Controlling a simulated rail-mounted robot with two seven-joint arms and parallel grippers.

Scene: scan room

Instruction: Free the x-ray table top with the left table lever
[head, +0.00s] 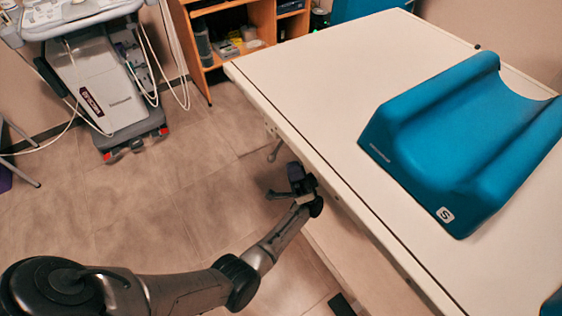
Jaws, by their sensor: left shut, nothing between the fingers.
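The x-ray table top (330,75) is a long white panel with a dark line along its near left edge. A small metal lever (274,149) hangs below that edge, left of my gripper in the head view. My left gripper (297,179) is shut and empty beside the table's side, a little nearer to me than the lever. A visible gap separates it from this lever. Its fingertips are small and dark, so their exact outline is hard to tell. My right gripper is out of view.
A blue padded cushion (440,125) lies on the table top. A white wheeled medical cart (100,85) with cables stands at the upper left. A wooden shelf (262,20) stands behind the table's far end. The tiled floor (165,205) left of the table is clear.

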